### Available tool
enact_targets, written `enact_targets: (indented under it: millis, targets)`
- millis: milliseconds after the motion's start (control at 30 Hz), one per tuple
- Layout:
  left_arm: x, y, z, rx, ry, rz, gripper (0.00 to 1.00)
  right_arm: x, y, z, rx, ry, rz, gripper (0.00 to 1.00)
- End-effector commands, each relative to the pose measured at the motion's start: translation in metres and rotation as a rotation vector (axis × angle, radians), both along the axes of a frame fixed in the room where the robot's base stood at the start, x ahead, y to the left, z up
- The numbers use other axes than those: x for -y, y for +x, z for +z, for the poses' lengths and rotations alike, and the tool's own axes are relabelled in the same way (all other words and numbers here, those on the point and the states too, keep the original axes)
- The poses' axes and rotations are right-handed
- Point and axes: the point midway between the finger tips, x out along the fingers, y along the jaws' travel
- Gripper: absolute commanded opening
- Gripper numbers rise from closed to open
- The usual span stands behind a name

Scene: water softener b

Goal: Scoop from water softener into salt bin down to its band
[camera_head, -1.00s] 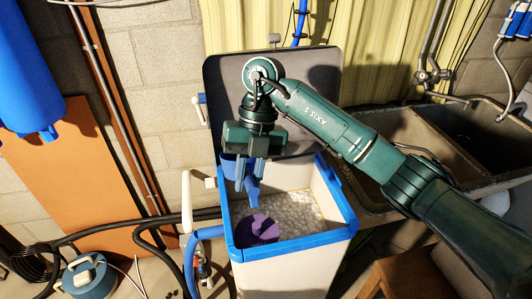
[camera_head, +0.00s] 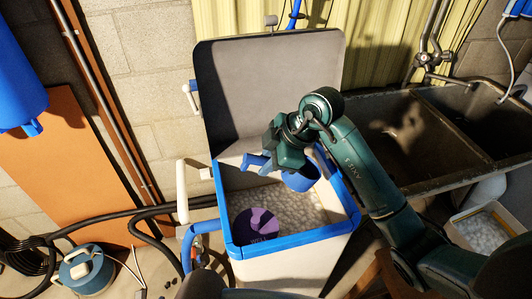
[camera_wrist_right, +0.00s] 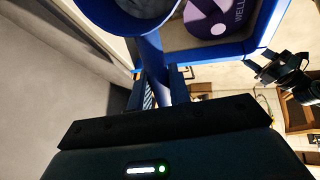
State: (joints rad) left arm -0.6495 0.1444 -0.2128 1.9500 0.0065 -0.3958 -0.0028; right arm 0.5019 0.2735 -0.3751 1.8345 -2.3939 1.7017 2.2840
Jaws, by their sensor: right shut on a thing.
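My right gripper (camera_head: 270,160) is shut on the handle of a blue scoop (camera_head: 302,180) and holds it above the right part of the open water softener (camera_head: 293,238). The scoop's round cup also shows at the top of the right wrist view (camera_wrist_right: 145,18); its contents are too dark to tell. The softener has a blue rim, and white pellets (camera_head: 290,212) cover its inside. A white bin (camera_head: 462,240) with white pellets in it and a yellowish strip near its top stands at the lower right. A dark jointed shape, apparently my left gripper (camera_wrist_right: 265,66), shows at the right wrist view's right; its jaws are unclear.
A purple round well cap (camera_head: 256,226) stands among the pellets at the softener's front left. The grey lid (camera_head: 268,85) stands raised behind. A stone sink (camera_head: 440,130) lies to the right, above the bin. Hoses and a blue canister (camera_head: 85,270) are at the left.

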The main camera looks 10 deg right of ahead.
Motion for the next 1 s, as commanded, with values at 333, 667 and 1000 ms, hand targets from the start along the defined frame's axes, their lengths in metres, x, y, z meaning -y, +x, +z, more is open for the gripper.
enact_targets:
  millis: [333,667,1000]
  targets:
    - [0.0,0.0,0.0,-0.001,0.0,0.0,0.47,0.003,-0.001,-0.043,-0.001,0.038,0.001,0.0]
    - [0.0,0.0,0.0,-0.001,0.0,0.0,0.47,0.006,-0.001,-0.083,-0.001,0.072,0.001,0.0]
    - [0.0,0.0,0.0,-0.001,0.0,0.0,0.47,0.009,-0.001,-0.123,0.001,0.108,0.001,0.0]
